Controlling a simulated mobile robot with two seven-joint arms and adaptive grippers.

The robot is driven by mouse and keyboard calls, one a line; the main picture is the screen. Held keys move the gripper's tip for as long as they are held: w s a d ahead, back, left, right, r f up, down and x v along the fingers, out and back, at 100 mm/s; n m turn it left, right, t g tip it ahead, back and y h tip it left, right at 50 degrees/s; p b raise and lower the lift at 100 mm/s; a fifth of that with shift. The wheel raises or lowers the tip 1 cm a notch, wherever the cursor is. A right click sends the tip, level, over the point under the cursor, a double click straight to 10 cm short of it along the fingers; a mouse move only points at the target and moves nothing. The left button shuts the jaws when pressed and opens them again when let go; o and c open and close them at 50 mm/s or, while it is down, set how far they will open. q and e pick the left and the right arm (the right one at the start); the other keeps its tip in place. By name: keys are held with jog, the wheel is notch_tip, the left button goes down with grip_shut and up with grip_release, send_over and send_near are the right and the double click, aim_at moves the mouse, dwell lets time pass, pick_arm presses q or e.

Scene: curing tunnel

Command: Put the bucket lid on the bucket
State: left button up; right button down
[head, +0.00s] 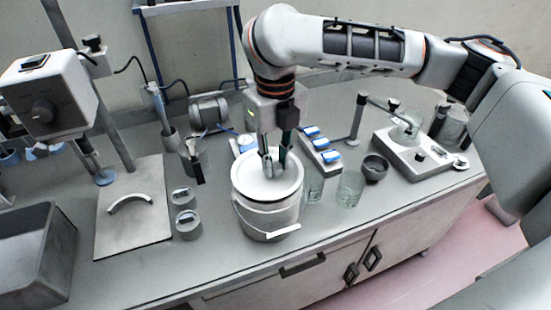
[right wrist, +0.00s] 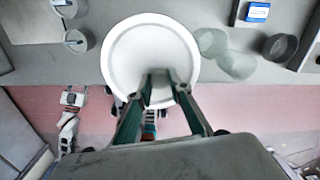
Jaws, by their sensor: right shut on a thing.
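The white round bucket lid (head: 290,186) lies level over the mouth of the pale bucket (head: 268,219), which stands upright near the bench's front edge with its wire handle hanging at the front. I cannot tell whether the lid's rim touches the bucket all round. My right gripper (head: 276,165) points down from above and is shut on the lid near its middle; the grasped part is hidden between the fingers. In the right wrist view the lid (right wrist: 150,42) is a full white disc that hides the bucket. My left gripper is not in the head view.
Clear glass beakers (head: 350,189) and a small dark bowl (head: 374,169) stand close right of the bucket. Two grey weights (head: 188,224) stand to its left, beside a flat plate with a handle (head: 134,210). A rack with blue-topped blocks (head: 320,150) is behind right.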

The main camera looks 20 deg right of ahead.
jog(key=shift+f, duration=0.45)
dwell(1.4)
jog(key=c, duration=1.3)
grip_release()
jog(key=shift+o, duration=0.2)
jog(key=shift+r, duration=3.5)
